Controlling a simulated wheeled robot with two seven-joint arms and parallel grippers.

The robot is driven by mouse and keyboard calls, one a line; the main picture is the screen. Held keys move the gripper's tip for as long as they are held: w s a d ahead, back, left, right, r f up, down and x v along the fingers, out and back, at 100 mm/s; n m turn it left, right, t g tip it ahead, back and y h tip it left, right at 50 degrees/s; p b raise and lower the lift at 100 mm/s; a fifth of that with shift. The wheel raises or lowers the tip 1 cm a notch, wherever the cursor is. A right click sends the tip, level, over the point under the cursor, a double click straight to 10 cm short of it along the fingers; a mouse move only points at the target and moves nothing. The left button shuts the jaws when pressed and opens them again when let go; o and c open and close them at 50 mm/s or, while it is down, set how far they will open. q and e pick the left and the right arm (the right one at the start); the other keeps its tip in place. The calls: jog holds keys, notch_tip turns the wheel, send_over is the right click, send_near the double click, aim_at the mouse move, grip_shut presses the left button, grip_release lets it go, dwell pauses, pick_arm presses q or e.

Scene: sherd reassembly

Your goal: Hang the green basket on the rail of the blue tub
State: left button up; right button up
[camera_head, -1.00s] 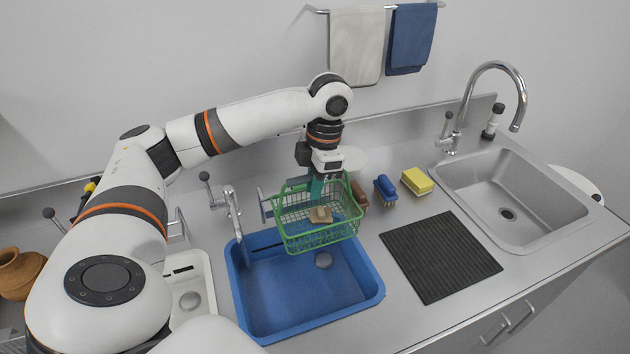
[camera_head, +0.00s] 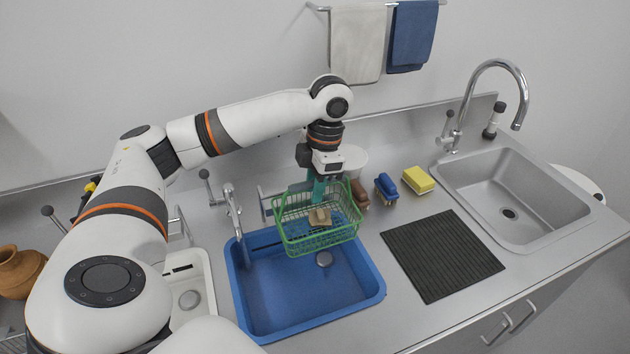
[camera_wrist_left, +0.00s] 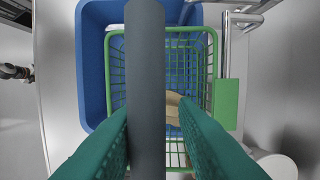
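The green wire basket (camera_head: 316,240) is over the back of the blue tub (camera_head: 303,312). It also shows in the left wrist view (camera_wrist_left: 211,70), with a flat green tab (camera_wrist_left: 227,103) on its right side. My left gripper (camera_head: 319,205) points down into the basket. Its teal fingers (camera_wrist_left: 160,108) straddle a tan block (camera_wrist_left: 173,103) in the basket's middle and appear shut on it. A grey bar (camera_wrist_left: 146,70) hides the left fingertip's contact. The metal rail (camera_head: 264,204) stands at the tub's back edge; whether the tab rests on it is unclear. My right gripper is not in view.
A faucet (camera_head: 232,208) stands left of the basket. A brown brush (camera_head: 360,194), a blue brush (camera_head: 386,187) and a yellow sponge (camera_head: 418,180) lie to the right. A black ribbed mat (camera_head: 442,257) and a steel sink (camera_head: 510,200) are further right.

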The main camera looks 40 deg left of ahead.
pick_arm(q)
jog(key=shift+o, duration=1.1)
jog(key=shift+r, duration=0.2)
notch_tip(320, 180, up, 12)
jog(key=w+p, duration=0.1)
jog(key=p, duration=0.2)
jog(key=shift+w+d+f, duration=0.25)
jog(key=shift+w+d, duration=0.05)
jog(key=shift+d, duration=0.15)
jog(key=shift+f, duration=0.1)
